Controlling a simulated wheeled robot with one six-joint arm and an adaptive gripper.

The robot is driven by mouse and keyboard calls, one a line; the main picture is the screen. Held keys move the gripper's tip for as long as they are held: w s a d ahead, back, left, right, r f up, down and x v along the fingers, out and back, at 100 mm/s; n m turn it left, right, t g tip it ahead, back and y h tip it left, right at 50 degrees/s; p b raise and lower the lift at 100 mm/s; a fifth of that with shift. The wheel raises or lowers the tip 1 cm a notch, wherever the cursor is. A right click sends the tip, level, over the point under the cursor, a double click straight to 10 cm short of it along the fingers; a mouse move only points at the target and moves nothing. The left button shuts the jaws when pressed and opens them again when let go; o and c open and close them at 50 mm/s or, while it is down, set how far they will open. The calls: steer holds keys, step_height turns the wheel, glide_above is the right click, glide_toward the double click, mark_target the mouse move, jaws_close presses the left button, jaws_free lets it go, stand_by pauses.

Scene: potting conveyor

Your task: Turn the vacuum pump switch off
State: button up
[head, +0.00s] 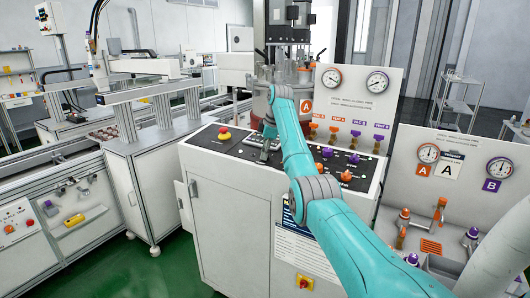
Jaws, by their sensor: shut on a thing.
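My teal arm reaches over the white control cabinet (228,218). My gripper (264,154) points down at the dark sloping control panel (300,157) on its top, beside a grey keypad-like block (236,144). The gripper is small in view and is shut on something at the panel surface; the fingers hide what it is. Orange and purple knobs stand to its right, among them a purple knob (354,157) and an orange knob (345,174). I cannot read which control is the vacuum pump switch, nor its position.
A red-and-yellow stop button (224,134) is left of my gripper. Two gauges (332,78) are on the upright panel behind. A second gauge panel (455,190) with valves stands right. A red-and-yellow switch (304,283) is low on the cabinet front.

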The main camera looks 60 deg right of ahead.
steer(key=shift+n, duration=0.3)
stand_by(0.4)
steer(key=o, duration=1.2)
steer(key=shift+c, duration=0.2)
steer(key=v, duration=0.7)
steer(key=shift+r, duration=0.25)
